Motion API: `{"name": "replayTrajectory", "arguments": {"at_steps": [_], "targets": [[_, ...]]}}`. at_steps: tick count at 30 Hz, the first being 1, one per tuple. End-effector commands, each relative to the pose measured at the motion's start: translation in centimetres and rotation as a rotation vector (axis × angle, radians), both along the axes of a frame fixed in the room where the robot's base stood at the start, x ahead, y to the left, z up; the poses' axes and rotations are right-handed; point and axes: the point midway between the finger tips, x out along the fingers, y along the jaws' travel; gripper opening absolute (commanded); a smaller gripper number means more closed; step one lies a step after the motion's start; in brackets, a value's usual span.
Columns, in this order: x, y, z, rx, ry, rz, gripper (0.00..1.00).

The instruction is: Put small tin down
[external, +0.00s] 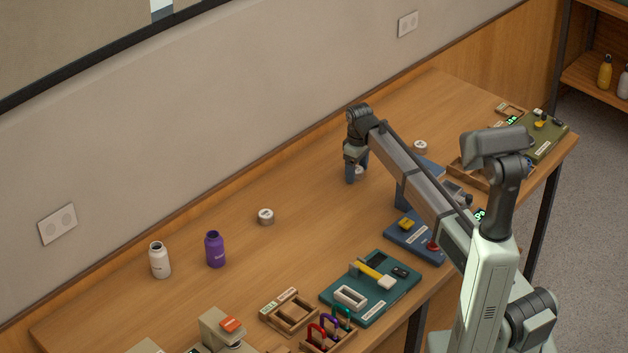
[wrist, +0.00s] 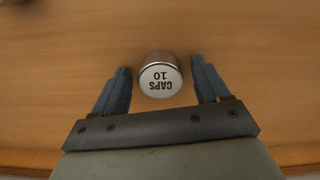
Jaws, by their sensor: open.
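A small tin (wrist: 160,80) with a white lid marked "CAPS 10" stands on the wooden table between the fingers of my gripper (wrist: 162,88) in the wrist view. Bare table shows on both sides of it, between tin and fingers. In the external view my gripper (external: 356,172) is low over the back part of the table, and the tin (external: 360,171) is partly hidden behind a finger. Two similar small tins stand apart on the table, one to the left (external: 266,216) and one to the right (external: 420,147).
A white bottle (external: 160,260) and a purple bottle (external: 215,249) stand at the left. The table's middle is clear. The wall runs behind.

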Motion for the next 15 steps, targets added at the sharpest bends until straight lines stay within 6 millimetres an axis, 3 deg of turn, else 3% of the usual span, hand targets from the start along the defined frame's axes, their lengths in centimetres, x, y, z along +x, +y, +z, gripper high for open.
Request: {"name": "replayTrajectory", "arguments": {"at_steps": [5, 15], "targets": [[0.1, 0.0, 1.3, 0.0, -0.001, 0.0, 0.75], [0.1, 0.1, 7.5, 0.001, -0.002, 0.0, 0.75]]}}
